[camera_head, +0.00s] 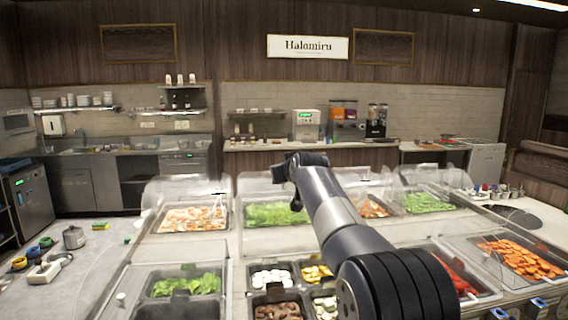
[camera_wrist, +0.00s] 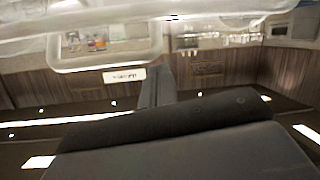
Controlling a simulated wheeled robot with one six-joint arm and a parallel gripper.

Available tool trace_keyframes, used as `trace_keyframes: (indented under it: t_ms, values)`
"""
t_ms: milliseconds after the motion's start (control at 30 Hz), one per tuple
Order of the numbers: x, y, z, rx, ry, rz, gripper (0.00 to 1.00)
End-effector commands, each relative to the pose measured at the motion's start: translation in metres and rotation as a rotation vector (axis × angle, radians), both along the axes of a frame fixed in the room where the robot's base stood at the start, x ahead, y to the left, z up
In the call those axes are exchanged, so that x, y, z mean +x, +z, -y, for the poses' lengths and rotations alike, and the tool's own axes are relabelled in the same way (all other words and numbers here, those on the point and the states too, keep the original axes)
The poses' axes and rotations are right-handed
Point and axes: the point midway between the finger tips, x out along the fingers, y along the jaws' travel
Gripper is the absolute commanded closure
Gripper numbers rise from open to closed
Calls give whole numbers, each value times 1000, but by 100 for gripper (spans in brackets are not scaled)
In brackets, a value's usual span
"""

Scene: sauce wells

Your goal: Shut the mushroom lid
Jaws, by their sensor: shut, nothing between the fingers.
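My gripper (camera_wrist: 157,84) shows in the wrist view as a narrow dark shape with no gap seen between its fingers; it is shut and empty. In the head view my arm reaches up over the counter, and its dark end is above the green-leaf pan (camera_head: 272,213). Clear lids stand raised behind the back pans. A clear curved edge (camera_wrist: 105,67) crosses the wrist view close to my gripper. Small front pans hold white slices (camera_head: 272,277) and brown pieces (camera_head: 278,311); I cannot tell for sure which is mushroom, or which lid belongs to it.
Pans of shrimp-like pieces (camera_head: 192,218), green leaves (camera_head: 187,285) and orange slices (camera_head: 522,258) fill the counter. My arm covers part of the middle and right. The wrist view shows the room upside down.

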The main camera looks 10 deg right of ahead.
Motion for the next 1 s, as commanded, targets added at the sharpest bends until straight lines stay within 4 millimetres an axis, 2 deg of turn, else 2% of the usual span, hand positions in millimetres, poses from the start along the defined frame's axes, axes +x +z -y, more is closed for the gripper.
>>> trace_keyframes:
  t_ms: [667, 1000]
  values:
    - [-5, -7, 2, 1, 0, 4, 100]
    - [-13, -22, 1, 1, 0, 48, 100]
